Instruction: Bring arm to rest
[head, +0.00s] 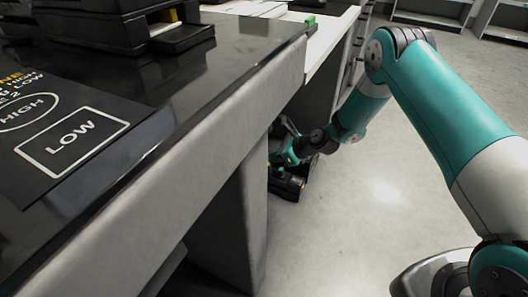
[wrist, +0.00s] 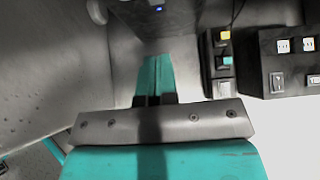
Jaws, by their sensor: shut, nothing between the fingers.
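My teal and white arm rises at the right of the head view, bends at a dark joint and reaches down beside the table. Its far end hangs below the tabletop, close to the table's side. My gripper shows in the wrist view (wrist: 156,75), with its two teal fingers together and nothing between them. In the head view the wrist end is small and dark, and partly hidden by the table edge.
A dark table (head: 230,80) fills the left of the head view, with a printed LOW box (head: 75,143) and a black device (head: 110,25) on it. A lighter counter (head: 325,38) stands behind. Grey floor (head: 350,225) is open between table and arm. Shelves (head: 430,12) stand far back.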

